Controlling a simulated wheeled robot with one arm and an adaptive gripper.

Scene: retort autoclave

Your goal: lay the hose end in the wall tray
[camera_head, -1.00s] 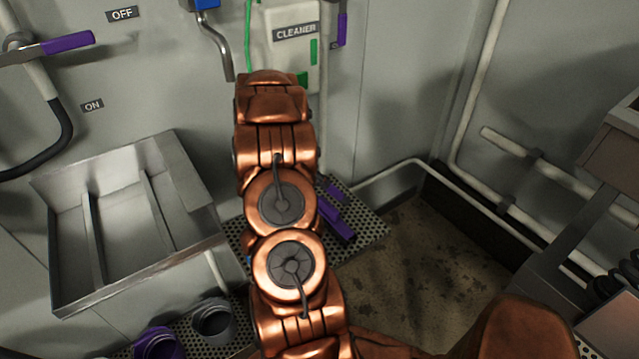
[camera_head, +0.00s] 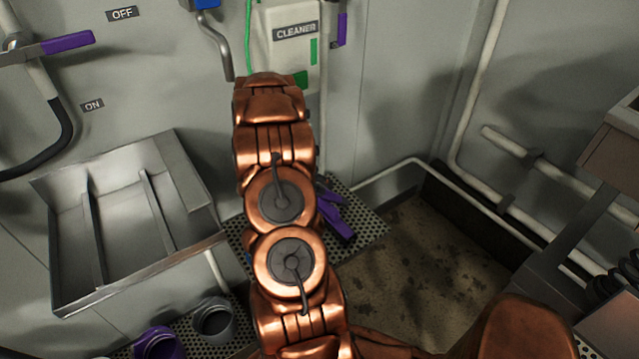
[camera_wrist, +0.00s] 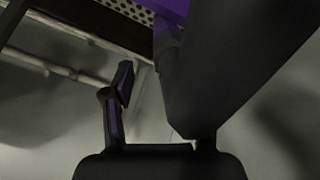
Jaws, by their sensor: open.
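The wall tray (camera_head: 185,240) is a grey metal tray with raised walls and dividers, fixed to the wall at the left in the head view. It looks empty. A black hose (camera_head: 62,132) curves down from a wall pipe and leaves the picture at the left edge; I cannot make out its end. A purple piece (camera_head: 336,222) lies on a perforated shelf (camera_head: 368,222), partly behind my arm. The wrist view shows a purple thing (camera_wrist: 172,10) at the top, perhaps the same one. My gripper (camera_wrist: 158,90) is open in the wrist view; my arm hides it in the head view.
A purple-handled valve (camera_head: 68,42) is on the wall above the tray. A white cleaner container (camera_head: 292,45) hangs behind my arm. A grey cup (camera_head: 213,318) and a purple cup (camera_head: 158,343) stand below the tray. Pipes run along the right wall.

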